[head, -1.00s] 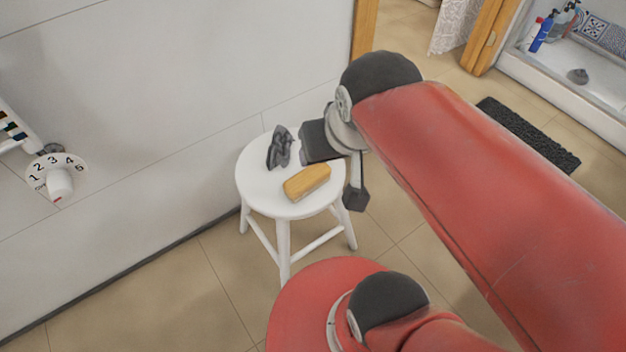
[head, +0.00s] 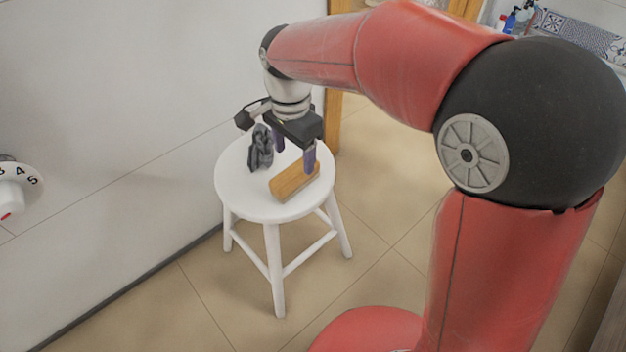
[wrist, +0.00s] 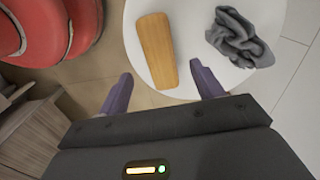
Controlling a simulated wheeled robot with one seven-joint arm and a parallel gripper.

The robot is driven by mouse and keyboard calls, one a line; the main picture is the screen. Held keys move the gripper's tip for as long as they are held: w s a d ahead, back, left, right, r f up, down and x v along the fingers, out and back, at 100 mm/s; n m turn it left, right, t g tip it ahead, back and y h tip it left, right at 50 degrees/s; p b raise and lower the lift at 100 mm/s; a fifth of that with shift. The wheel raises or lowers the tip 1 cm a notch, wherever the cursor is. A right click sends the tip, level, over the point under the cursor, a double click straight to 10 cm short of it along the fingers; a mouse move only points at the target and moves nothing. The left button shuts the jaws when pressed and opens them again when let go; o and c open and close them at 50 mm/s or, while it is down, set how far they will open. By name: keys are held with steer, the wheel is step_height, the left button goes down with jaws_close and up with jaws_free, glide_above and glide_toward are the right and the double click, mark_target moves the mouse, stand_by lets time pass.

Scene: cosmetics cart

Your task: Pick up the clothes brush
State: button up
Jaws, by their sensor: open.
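The clothes brush (head: 293,183) is a block with a light wooden top and lies on the round white stool (head: 236,187). In the wrist view the brush (wrist: 157,48) lies lengthwise ahead of the fingers, its near end close to the gap between them. My gripper (head: 295,162) is above the stool, pointing down, with its purple fingers apart and nothing between them. In the head view one finger overlaps the far right end of the brush. The gripper also shows in the wrist view (wrist: 160,92); whether a finger touches the brush cannot be told.
A crumpled dark grey cloth (head: 261,148) lies on the stool beside the brush, near my gripper; it also shows in the wrist view (wrist: 240,37). A white wall (head: 110,110) with a numbered dial (head: 16,190) stands to the left. Tiled floor (head: 370,240) surrounds the stool.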

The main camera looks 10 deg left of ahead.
mark_target(294, 170)
step_height(294, 170, down, 7)
steer(key=shift+f+b, duration=0.1)
steer(key=shift+b, duration=0.6)
steer(key=c, duration=1.2)
steer(key=shift+o, duration=0.2)
step_height(294, 170, up, 20)
steer(key=p, duration=0.4)
